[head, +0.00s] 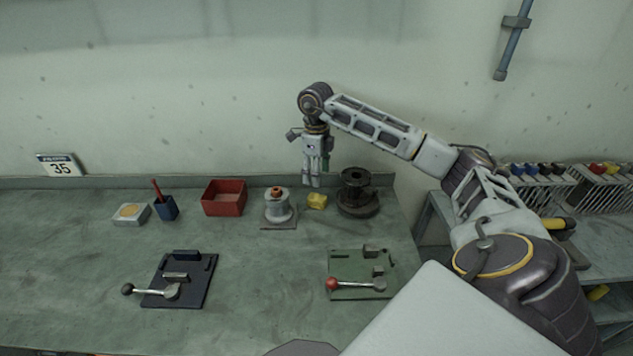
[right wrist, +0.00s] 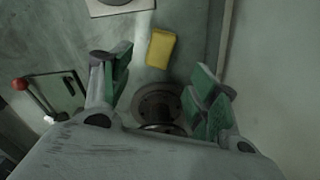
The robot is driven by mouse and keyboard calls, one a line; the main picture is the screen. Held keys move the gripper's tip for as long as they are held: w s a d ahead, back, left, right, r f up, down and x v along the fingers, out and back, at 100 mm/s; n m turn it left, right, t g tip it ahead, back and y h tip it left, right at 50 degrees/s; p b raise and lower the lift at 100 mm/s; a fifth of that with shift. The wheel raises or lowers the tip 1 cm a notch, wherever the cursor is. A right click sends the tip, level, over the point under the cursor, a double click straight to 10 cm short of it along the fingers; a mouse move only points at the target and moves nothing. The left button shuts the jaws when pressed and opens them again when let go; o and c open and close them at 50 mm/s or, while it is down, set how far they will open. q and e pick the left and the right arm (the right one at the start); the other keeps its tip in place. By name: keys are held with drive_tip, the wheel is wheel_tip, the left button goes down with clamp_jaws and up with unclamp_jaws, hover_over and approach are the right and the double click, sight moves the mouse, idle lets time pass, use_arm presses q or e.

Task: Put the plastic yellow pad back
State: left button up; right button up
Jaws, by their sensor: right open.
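A small yellow pad (head: 317,201) lies on the bench between a grey valve-like part and a dark spool-shaped part. It also shows in the right wrist view (right wrist: 160,48) as a yellow block, apart from my fingers. My right gripper (head: 312,182) points down above the bench, a little behind the pad in the head view. In the right wrist view my right gripper (right wrist: 160,92) is open and empty, its green-lined fingers spread, with the dark part below between them. My left gripper is not in view.
The dark spool part (head: 357,192) stands right of the pad and the grey part with an orange top (head: 278,207) left of it. A red bin (head: 224,197), blue cup (head: 166,208) and white box (head: 131,213) stand farther left. Two lever clamps (head: 180,280) (head: 361,275) sit in front.

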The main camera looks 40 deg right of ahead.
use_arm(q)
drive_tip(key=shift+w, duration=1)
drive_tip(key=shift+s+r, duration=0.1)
